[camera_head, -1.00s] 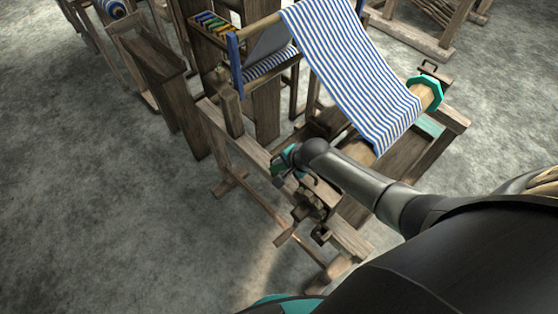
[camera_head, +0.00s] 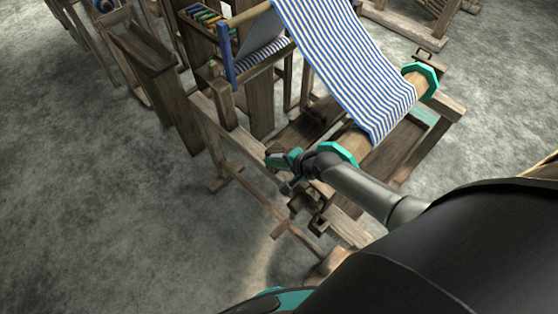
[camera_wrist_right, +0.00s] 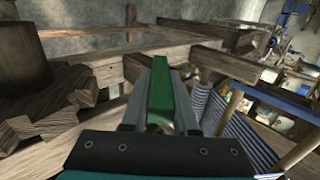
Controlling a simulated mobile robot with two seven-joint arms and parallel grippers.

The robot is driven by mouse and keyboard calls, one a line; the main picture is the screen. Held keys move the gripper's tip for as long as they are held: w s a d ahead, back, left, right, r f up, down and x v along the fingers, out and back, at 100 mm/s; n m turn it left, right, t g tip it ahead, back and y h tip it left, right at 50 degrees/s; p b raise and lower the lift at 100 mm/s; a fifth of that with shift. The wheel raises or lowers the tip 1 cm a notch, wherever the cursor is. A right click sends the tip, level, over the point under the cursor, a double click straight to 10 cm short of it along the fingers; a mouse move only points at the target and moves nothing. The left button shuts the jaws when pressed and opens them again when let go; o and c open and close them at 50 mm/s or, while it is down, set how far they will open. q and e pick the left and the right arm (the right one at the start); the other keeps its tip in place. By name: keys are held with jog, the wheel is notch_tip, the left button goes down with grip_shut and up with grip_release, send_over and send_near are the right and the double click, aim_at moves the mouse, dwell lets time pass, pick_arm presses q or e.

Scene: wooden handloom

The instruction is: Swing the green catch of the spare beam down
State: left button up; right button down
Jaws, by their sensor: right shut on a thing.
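The green catch (camera_wrist_right: 160,92) is a narrow upright bar in the right wrist view. My right gripper (camera_wrist_right: 159,104) is shut on it, with one grey finger on each side. In the head view my right gripper (camera_head: 280,160) is at the near left side of the wooden loom frame, and the catch cannot be made out there. The cloth beam (camera_head: 350,140) has teal end flanges and carries striped cloth. I cannot tell for certain which timber is the spare beam. My left gripper is not in view.
Blue-and-white striped cloth (camera_head: 345,70) runs down to the cloth beam. Wooden brackets (camera_head: 308,203) stick out just below my right gripper. A wooden bench (camera_head: 150,65) stands at the left. Open grey floor (camera_head: 110,220) lies at the lower left.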

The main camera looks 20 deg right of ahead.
jog(key=c, duration=0.7)
grip_release()
jog(key=p+v, duration=0.5)
jog(key=v, duration=1)
jog(key=shift+s, duration=0.2)
